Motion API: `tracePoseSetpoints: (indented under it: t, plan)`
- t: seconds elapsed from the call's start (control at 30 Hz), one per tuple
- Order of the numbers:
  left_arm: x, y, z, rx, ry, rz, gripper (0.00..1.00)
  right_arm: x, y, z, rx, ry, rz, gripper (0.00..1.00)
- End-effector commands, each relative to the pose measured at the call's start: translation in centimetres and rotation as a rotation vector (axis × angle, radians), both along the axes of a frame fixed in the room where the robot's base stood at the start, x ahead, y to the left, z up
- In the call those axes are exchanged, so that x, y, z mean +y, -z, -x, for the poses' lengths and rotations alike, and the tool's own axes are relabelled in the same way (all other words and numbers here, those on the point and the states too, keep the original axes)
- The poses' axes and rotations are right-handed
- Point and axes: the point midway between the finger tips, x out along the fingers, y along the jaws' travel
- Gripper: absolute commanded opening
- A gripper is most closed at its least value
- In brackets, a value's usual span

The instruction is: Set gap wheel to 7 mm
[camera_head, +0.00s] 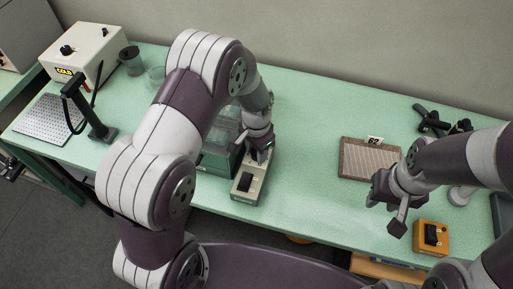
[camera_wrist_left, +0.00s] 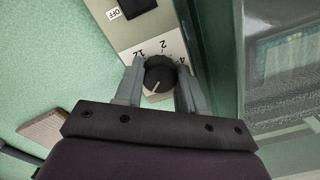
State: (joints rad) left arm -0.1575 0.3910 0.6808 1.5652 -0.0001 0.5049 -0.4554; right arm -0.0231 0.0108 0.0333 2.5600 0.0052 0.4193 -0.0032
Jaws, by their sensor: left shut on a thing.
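The gap wheel is a black round knob (camera_wrist_left: 159,74) on a pale control box (camera_head: 247,187). In the left wrist view its white pointer line slants to the lower left, and the printed numbers 12, 2 and 4 show beyond it. The other dial marks are hidden, so I cannot read the setting. My left gripper (camera_head: 261,154) is at the far end of the box; in the left wrist view its fingers (camera_wrist_left: 159,88) are shut on the knob, one on each side. My right gripper (camera_head: 397,222) is above the table at the right, its finger opening unclear.
A black switch (camera_head: 245,182) is on the box, with an OFF label in the wrist view. A green glass-sided machine (camera_head: 219,155) stands beside it. A brown mat (camera_head: 368,160) with a 62 tag and an orange switch box (camera_head: 432,238) are to the right. The middle table is clear.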

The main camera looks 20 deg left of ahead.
Motion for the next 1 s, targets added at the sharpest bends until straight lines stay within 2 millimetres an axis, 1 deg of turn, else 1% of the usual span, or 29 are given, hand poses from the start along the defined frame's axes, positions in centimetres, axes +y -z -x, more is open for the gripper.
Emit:
tracePoseSetpoints:
  t: [0.6,0.8,1.0]
  plan:
    - [-0.16,-0.17,-0.09,-0.003,-0.568,0.000,0.09,0.00,-0.71,0.00,0.000,0.000,0.000,0.38]
    - [-0.20,-0.17,-0.09,-0.004,-0.710,0.001,0.09,0.00,-0.84,0.00,0.000,0.000,0.000,0.38]
    - [-0.23,-0.16,-0.12,-0.004,-0.809,0.002,0.09,0.00,-0.91,0.00,0.000,0.000,0.000,0.38]
